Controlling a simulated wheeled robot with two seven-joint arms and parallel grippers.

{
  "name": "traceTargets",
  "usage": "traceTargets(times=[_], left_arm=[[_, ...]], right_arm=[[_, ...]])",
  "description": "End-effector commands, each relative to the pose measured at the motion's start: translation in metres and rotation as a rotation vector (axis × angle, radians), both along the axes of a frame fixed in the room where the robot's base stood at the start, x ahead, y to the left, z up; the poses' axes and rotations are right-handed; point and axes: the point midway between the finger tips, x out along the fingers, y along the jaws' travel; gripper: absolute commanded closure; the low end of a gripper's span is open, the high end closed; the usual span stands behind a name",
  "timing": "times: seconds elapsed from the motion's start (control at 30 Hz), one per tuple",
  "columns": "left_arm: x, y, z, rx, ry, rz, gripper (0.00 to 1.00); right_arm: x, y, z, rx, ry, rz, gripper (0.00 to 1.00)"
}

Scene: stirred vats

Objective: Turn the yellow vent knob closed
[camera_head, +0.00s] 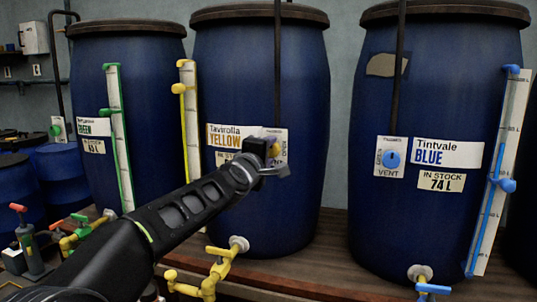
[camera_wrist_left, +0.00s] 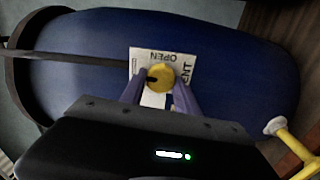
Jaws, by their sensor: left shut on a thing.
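The yellow vent knob (camera_wrist_left: 159,78) sits on a white vent plate (camera_wrist_left: 138,58) on the middle blue vat, labelled YELLOW (camera_head: 231,135). In the left wrist view the knob is round, with a dark pointer mark toward its left side. The word OPEN reads upside down above it. My left gripper (camera_wrist_left: 160,92) is shut on the knob, with one finger on each side. In the head view my left gripper (camera_head: 270,150) reaches the plate and hides most of the knob. My right gripper is not in view.
The green vat (camera_head: 150,90) stands at the left and the blue vat (camera_head: 430,215) at the right, with its own blue vent knob (camera_head: 391,158). A yellow tap (camera_head: 210,283) sticks out below my left arm. A dark pipe (camera_head: 277,60) runs down above the vent plate.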

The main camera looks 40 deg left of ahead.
Motion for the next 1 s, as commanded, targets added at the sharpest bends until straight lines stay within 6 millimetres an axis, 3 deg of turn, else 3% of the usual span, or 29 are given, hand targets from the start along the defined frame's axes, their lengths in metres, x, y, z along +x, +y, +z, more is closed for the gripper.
traceTargets(times=[0.3, 0.73, 0.77, 1.0], left_arm=[[0.0002, 0.0002, -0.0020, -0.104, -0.033, 0.000, 1.00], [0.0002, 0.0002, -0.0019, -0.114, -0.037, 0.000, 1.00], [0.0001, 0.0002, -0.0019, -0.114, -0.037, 0.000, 0.60], [0.0000, 0.0003, -0.0013, -0.112, -0.038, 0.000, 0.41]], right_arm=[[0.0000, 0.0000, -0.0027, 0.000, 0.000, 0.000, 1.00], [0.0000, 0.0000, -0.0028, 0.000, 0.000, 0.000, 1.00], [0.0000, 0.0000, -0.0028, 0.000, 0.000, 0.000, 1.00], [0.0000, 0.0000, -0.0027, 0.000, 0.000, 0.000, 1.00]])
